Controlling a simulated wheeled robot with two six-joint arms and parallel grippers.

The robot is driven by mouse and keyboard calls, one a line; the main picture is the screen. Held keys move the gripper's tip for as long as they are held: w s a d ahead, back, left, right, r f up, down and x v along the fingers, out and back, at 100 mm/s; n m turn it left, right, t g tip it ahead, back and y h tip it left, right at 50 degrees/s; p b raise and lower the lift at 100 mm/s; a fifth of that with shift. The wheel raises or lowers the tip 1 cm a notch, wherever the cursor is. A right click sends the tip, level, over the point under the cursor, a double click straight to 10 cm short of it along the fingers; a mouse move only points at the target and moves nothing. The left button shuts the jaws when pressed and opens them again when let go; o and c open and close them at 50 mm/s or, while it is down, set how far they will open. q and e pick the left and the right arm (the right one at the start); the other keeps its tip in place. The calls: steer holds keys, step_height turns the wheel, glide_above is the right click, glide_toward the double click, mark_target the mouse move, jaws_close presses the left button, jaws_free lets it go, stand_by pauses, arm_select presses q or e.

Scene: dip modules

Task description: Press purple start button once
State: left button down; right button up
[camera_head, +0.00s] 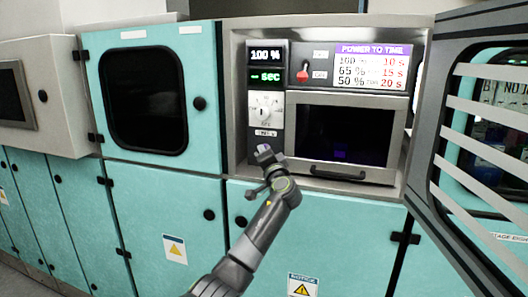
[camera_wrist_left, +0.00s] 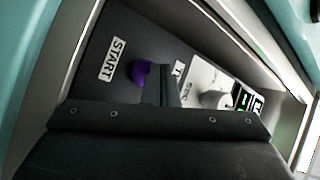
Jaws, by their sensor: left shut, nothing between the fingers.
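The purple start button (camera_wrist_left: 141,72) shows in the left wrist view, beside a white label reading START (camera_wrist_left: 112,59) on a dark panel. Part of the button is hidden behind the fingers of my left gripper (camera_wrist_left: 163,72). The gripper is shut and empty, with its tip at or just in front of the button; I cannot tell whether they touch. In the head view my left gripper (camera_head: 264,152) is at the lower part of the control panel, below the white dial plate (camera_head: 265,110), and the button is hidden there. My right gripper is not in view.
An oven-like unit with a dark window (camera_head: 344,135) and a handle stands right of the panel. A slatted door (camera_head: 475,125) is swung open at the right. Teal cabinets (camera_head: 150,100) line the left and below. A red switch (camera_head: 302,73) is above the window.

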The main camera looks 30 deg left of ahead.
arm_select(q)
steer(key=shift+w+f+b, duration=0.25)
steer(key=shift+w+b, duration=0.05)
steer(key=shift+b, duration=0.1)
stand_by(0.3)
steer(key=shift+f, duration=0.15)
stand_by(0.4)
steer(key=shift+s+f, duration=0.1)
steer(key=shift+f, duration=0.1)
steer(key=shift+s+d+f+p, duration=0.1)
steer(key=shift+s+p, duration=0.05)
steer(key=shift+s, duration=0.2)
steer(key=shift+s+d+f+p, duration=0.1)
steer(key=shift+s+p, duration=0.05)
steer(key=shift+s, duration=0.2)
steer(key=shift+r, duration=0.1)
steer(key=shift+s+p, duration=0.55)
steer(key=shift+p, duration=0.05)
steer(key=s, duration=0.1)
steer(key=s+p, duration=0.1)
steer(key=s, duration=0.1)
steer(key=shift+s+d, duration=0.2)
steer(key=shift+d, duration=0.2)
